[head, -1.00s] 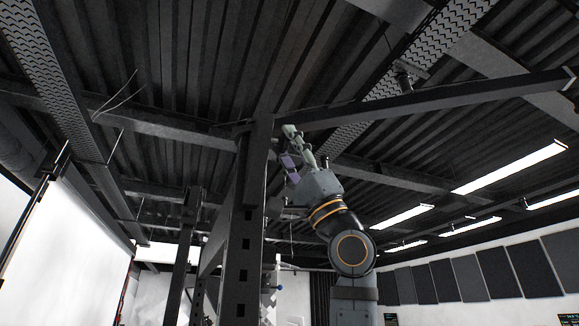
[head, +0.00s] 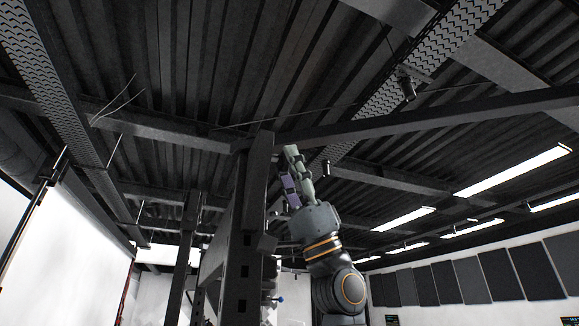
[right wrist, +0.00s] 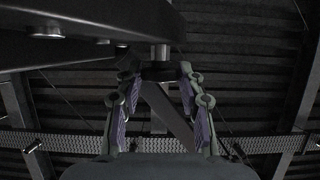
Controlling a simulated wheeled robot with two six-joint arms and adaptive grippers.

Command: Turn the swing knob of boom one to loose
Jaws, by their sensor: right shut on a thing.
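Boom one appears to be the dark beam (head: 420,118) running right from the top of a dark post (head: 250,190) in the head view. In the right wrist view its dark underside (right wrist: 100,18) crosses the top. A dark knob (right wrist: 158,73) hangs there on a short bright shaft. My right gripper (right wrist: 157,80) is under the beam with its fingers closed in on both sides of the knob. In the head view this gripper (head: 292,156) is beside the post top, and its fingers hide the knob. My left gripper is not in view.
A small dark fitting (head: 326,167) hangs under the beam, right of my fingers. Another dark upright (head: 188,250) stands left of the post. Ceiling beams and lamps (head: 515,168) are above. The space right of my arm looks clear.

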